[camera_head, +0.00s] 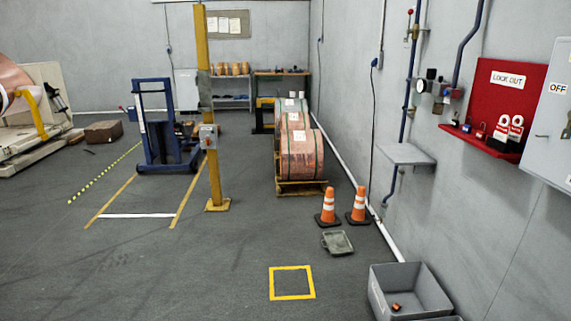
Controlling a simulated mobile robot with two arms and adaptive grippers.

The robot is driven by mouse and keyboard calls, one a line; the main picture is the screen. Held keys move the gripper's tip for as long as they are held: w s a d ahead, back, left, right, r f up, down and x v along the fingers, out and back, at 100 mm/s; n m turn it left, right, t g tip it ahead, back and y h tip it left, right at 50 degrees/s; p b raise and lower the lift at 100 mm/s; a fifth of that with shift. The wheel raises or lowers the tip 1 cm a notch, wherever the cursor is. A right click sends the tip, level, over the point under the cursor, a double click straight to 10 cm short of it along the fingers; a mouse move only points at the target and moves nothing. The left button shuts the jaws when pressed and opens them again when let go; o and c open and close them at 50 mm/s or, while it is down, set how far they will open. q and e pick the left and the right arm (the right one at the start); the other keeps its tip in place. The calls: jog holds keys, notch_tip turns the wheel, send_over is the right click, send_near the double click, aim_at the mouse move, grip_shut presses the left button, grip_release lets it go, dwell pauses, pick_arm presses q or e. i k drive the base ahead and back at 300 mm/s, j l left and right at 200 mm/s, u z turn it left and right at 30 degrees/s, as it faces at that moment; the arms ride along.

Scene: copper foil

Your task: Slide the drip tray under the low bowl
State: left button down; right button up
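A flat grey tray (337,242), which looks like the drip tray, lies on the floor in front of two orange cones. No clear bowl stands out on the floor. A blue pipe (407,80) runs down the right wall with a gauge and small dark fittings (432,87) high up. A grey shelf-like ledge (405,154) juts out lower, and a short blue pipe end (389,190) hangs beneath it. I cannot tell which of these parts is the low bowl. The tray lies apart from the wall and these pipes. Neither of my grippers is in view.
Two orange cones (328,207) stand between the tray and copper coils (301,155) on a pallet. A grey bin (409,290) holds a small orange item at front right. A yellow floor square (292,283) is empty. A yellow post (212,110) stands left. The central floor is clear.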

aim_at(338, 243)
jog(key=i, duration=2.05)
jog(key=j+u, duration=0.05)
jog(key=j, duration=0.05)
